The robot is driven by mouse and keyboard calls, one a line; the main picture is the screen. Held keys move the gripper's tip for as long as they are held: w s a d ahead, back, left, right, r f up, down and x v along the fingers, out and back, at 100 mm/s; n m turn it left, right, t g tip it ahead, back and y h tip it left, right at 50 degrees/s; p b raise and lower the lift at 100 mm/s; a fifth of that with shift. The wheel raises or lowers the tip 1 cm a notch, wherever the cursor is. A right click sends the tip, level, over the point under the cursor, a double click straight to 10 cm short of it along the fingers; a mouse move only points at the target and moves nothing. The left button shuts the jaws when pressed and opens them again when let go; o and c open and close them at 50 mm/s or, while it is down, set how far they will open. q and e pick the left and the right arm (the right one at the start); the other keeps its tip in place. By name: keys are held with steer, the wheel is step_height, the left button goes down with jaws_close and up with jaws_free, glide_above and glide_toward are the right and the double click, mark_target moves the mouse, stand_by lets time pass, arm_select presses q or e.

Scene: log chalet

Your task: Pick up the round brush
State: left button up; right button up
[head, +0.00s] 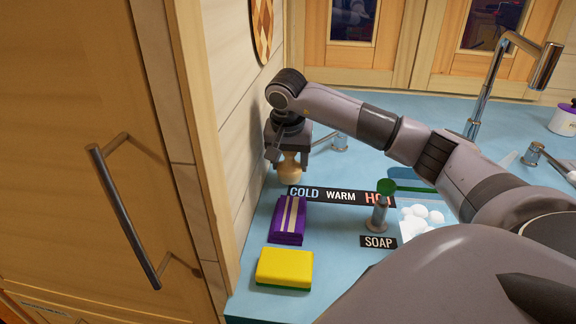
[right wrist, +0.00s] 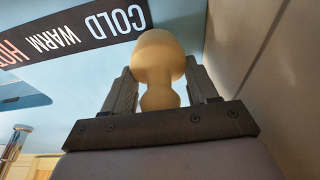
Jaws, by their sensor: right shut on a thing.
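The round brush (head: 290,171) shows as a pale wooden knob at the back left of the blue counter, close to the wall. My right gripper (head: 289,157) points down over it and is shut on its narrow part. In the right wrist view the brush (right wrist: 158,57) stands between the two fingers of the gripper (right wrist: 160,85), its rounded wide end beyond the tips. No bristles show, and I cannot tell whether it touches the counter. My left gripper is not in view.
A COLD WARM HOT strip (head: 341,196), a folded purple cloth (head: 289,220), a yellow sponge (head: 284,267) and a soap dispenser (head: 378,215) lie or stand in front. The plank wall (head: 235,95) is close on the left. A tall tap (head: 480,95) rises at the right.

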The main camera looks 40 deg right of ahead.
step_height(320, 180, up, 6)
steer(key=shift+r, duration=0.25)
steer(key=s+d+b, duration=0.5)
steer(key=s+d, duration=0.7)
steer(key=s, duration=0.3)
steer(key=shift+s+f, duration=0.15)
steer(key=shift+f, duration=0.15)
